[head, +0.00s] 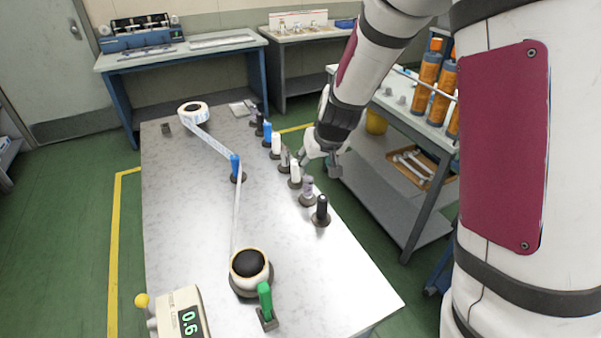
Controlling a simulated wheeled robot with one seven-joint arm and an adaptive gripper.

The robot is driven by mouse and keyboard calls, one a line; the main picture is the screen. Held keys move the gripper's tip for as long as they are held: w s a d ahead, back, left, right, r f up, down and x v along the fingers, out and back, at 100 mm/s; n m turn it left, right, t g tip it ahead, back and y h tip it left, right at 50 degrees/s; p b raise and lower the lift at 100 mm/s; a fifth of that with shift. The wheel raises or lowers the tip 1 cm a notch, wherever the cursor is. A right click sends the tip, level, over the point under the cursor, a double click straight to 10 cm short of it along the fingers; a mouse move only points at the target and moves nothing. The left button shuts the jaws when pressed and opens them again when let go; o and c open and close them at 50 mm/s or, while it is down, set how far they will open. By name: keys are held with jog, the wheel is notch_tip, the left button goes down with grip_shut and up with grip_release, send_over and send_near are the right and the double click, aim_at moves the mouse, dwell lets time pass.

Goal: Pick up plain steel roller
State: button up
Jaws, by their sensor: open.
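A row of upright rollers on round dark bases runs along the right side of the grey table (190,230). The plain steel roller appears to be the grey one (285,158) near the middle of the row, between a white roller (276,145) and another white roller (295,172). My gripper (319,166) is open and empty. It hangs just right of the row in the picture, close to the grey roller and the nearer white one. I cannot tell its exact height or whether it touches any roller.
Farther rollers are blue (267,130) and black (258,122); nearer ones are purplish (307,188) and black (321,208). A tape web runs from a supply roll (192,110) around a blue post (235,167) to a rewind spool (249,268). The table's front right is clear.

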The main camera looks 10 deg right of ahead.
aim_at(308, 178)
jog(key=x, duration=0.9)
jog(key=shift+w+d+f, duration=0.2)
jog(key=shift+d, duration=0.1)
jog(key=shift+x, duration=2.8)
jog(key=shift+w+r, duration=0.1)
jog(key=shift+w, duration=0.05)
grip_shut()
jog(key=shift+w+r, duration=0.1)
